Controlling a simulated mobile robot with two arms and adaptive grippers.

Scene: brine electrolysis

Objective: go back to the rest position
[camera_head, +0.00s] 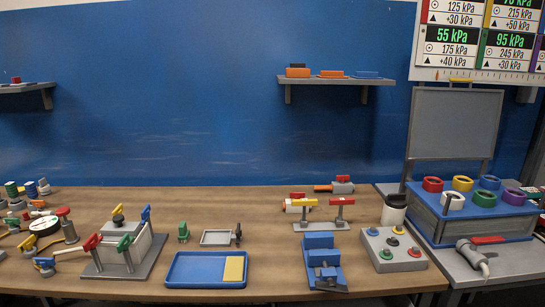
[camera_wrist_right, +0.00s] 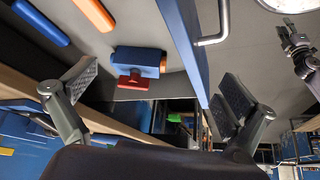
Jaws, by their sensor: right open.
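My right gripper (camera_wrist_right: 158,88) shows in the right wrist view with its two grey fingers spread wide apart. Nothing is held between them. A blue and orange block with a red knob (camera_wrist_right: 138,62) shows beyond the fingers, apart from them. Neither gripper shows in the head view, and no arm crosses the table there.
The wooden table (camera_head: 200,200) holds a blue tray (camera_head: 195,270), a clamp stand (camera_head: 125,250), a blue stepped block (camera_head: 322,262) and a button box (camera_head: 392,250). A wall shelf (camera_head: 340,81) hangs behind. A blue rack with coloured rings (camera_head: 470,225) stands right.

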